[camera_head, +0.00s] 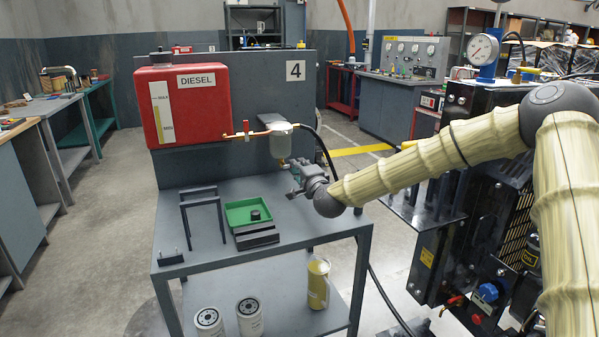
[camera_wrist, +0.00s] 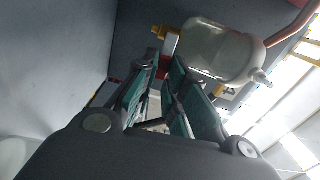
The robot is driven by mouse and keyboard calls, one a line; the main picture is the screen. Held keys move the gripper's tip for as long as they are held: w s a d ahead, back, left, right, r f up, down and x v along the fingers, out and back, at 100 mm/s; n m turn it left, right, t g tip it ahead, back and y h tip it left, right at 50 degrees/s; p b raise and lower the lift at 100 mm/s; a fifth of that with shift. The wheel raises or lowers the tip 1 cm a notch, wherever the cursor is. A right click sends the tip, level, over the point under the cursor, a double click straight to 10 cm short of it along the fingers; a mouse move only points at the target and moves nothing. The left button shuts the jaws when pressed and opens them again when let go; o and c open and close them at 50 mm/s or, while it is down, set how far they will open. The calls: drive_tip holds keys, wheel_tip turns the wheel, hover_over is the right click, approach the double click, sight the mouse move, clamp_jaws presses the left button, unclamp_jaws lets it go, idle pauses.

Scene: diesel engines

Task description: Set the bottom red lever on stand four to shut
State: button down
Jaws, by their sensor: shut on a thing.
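Stand four carries a number 4 sign (camera_head: 295,70) on its grey back panel and a red diesel tank (camera_head: 182,105). A pale filter bowl (camera_head: 281,143) hangs from the copper fuel line; it also shows in the wrist view (camera_wrist: 220,52). A brass drain fitting (camera_head: 282,163) sits below the bowl. My gripper (camera_head: 290,172) is at this fitting, just under the bowl.
An upper red lever (camera_head: 246,126) is on the fuel line, left of the bowl. A green tray (camera_head: 237,216) and a dark bracket (camera_head: 203,203) stand on the bench. A black hose (camera_head: 323,150) curves behind my gripper. The engine (camera_head: 470,180) stands at the right.

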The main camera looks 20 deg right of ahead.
drive_tip(key=shift+f+m, duration=0.25)
drive_tip(key=shift+m, duration=0.15)
drive_tip(key=c, duration=1.5)
unclamp_jaws()
drive_tip(key=shift+d, duration=0.1)
drive_tip(key=shift+o, duration=0.2)
drive_tip(key=shift+r, duration=0.1)
drive_tip(key=shift+s, duration=0.1)
drive_tip(key=s, duration=1.1)
drive_tip(key=shift+s+d, duration=0.2)
drive_tip(key=shift+s, duration=0.2)
